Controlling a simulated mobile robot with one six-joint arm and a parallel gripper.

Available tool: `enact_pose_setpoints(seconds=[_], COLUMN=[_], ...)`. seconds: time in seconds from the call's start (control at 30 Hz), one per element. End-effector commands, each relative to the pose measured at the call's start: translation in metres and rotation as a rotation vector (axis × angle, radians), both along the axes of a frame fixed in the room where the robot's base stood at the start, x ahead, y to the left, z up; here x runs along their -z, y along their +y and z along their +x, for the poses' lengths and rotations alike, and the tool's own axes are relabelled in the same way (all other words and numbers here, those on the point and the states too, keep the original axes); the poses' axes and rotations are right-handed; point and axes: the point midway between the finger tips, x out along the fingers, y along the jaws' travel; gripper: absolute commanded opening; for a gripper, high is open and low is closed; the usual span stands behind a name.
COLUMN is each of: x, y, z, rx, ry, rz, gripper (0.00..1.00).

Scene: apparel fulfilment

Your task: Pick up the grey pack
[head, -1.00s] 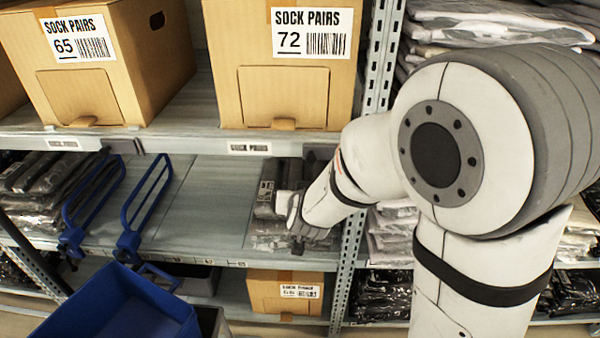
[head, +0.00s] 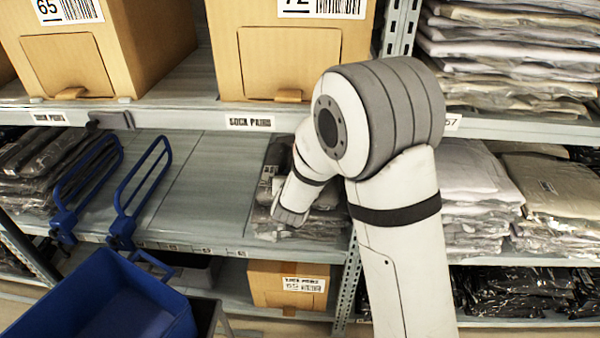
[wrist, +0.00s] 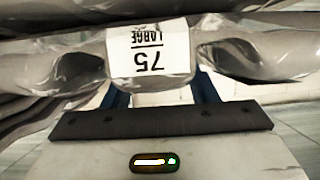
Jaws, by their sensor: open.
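In the wrist view a grey pack (wrist: 85,70) in clear, shiny plastic fills the upper part, with a white label (wrist: 152,52) reading "75 LARGE" upside down. My gripper (wrist: 160,92) is open. Its two blue fingers show on either side below the label, their tips hidden behind the pack's near edge. I cannot tell whether they touch it. In the head view my gripper (head: 288,214) is at the plastic-wrapped packs (head: 325,224) on the middle shelf, left of the metal upright. My arm hides much of these packs.
Cardboard boxes (head: 290,60) stand on the shelf above. Bare shelf (head: 195,190) lies left of the packs. Blue handles (head: 135,195) and a blue bin (head: 105,300) are at the left. A perforated upright (head: 348,285) and more garment stacks (head: 480,190) are at the right.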

Motion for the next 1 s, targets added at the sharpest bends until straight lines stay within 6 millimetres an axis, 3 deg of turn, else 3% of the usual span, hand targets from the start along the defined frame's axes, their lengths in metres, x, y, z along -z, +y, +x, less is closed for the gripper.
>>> enact_pose_setpoints(seconds=[0.23,0.7,1.0], x=[0.0,0.0,-0.01], y=[-0.001,-0.002,-0.002], z=[0.001,0.002,0.002], rx=[0.001,0.002,0.004], ry=[0.001,-0.001,-0.002], rz=[0.0,0.0,0.002], gripper=[0.52,0.15,0.15])
